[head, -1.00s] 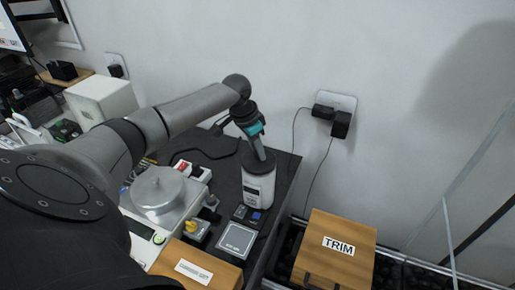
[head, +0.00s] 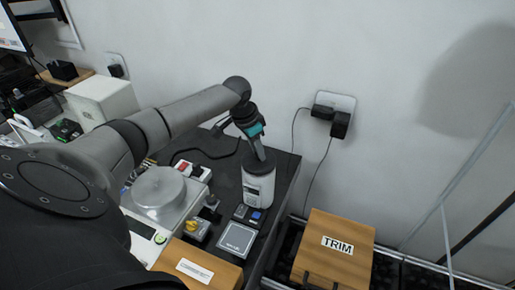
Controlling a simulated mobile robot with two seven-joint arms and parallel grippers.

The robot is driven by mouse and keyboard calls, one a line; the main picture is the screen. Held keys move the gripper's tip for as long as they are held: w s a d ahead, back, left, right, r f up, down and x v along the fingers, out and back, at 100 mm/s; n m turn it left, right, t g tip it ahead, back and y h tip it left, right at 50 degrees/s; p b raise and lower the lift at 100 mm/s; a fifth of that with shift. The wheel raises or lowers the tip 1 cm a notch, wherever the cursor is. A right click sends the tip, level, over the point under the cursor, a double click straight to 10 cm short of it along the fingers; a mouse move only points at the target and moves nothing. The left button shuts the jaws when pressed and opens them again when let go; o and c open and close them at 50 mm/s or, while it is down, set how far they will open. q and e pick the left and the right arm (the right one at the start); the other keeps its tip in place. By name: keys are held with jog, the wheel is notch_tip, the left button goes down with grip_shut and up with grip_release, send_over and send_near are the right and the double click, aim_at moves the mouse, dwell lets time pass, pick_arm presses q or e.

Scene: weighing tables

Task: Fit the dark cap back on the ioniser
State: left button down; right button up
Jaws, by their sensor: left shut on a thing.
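The ioniser (head: 258,190) is a white upright cylinder with a dark label, standing at the right part of the dark table. My left gripper (head: 260,156) points down right over its top, with its fingertips at the dark top. It is shut on the dark cap (head: 259,167), which shows as a dark disc at the ioniser's top. The fingers hide part of the cap, and I cannot tell whether it is fully seated or just above the rim. My right gripper is not in view.
A balance with a round metal pan (head: 159,188) stands left of the ioniser. A grey square plate (head: 237,238) and small boxes lie in front. A wooden box marked TRIM (head: 336,250) stands lower right. A wall socket with plugs (head: 335,112) is behind.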

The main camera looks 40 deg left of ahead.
pick_arm(q)
jog(key=shift+f, duration=0.65)
dwell(0.3)
jog(key=c, duration=0.5)
grip_release()
jog(key=shift+c, duration=0.2)
jog(key=p+v, duration=0.1)
jog(key=v, duration=1.4)
jog(key=shift+r, duration=0.15)
